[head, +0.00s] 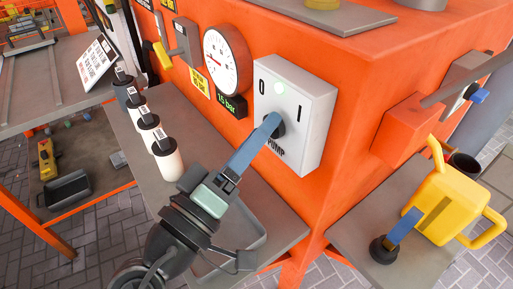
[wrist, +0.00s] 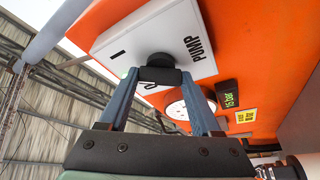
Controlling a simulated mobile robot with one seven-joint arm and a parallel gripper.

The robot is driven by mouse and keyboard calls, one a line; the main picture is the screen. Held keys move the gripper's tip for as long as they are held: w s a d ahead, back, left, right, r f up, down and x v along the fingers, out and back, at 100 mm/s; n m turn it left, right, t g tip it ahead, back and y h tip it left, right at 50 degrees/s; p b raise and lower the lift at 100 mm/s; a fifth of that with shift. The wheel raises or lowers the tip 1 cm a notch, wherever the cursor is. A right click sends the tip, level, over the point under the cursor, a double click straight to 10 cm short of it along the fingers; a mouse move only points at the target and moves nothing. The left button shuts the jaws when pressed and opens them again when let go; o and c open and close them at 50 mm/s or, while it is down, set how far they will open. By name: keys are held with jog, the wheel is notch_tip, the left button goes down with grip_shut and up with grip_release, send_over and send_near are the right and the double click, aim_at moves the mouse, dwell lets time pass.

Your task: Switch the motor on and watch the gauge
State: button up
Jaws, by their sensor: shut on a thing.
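The white PUMP switch box (head: 310,110) is fixed to the orange machine, marked 0 at left and I at right. A pale green lamp (head: 279,89) shows between the marks. Its black knob (wrist: 158,62) sits between the blue fingers of my gripper (head: 273,123), which is shut on it; the fingers partly hide the knob in the head view. In the wrist view my gripper (wrist: 160,77) spans the knob. The round white gauge (head: 221,62) is left of the box, its needle towards the left. A green display (head: 231,105) below it seems to read 15 bar.
Several labelled bottles (head: 165,155) stand on the grey shelf (head: 190,195) at left, below the gauge. A yellow can (head: 445,205) stands at right. An orange box (head: 408,128) with a grey lever juts from the machine's right face.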

dwell(0.4)
jog(key=o, duration=1.4)
jog(key=b+v, duration=0.1)
jog(key=v, duration=1.2)
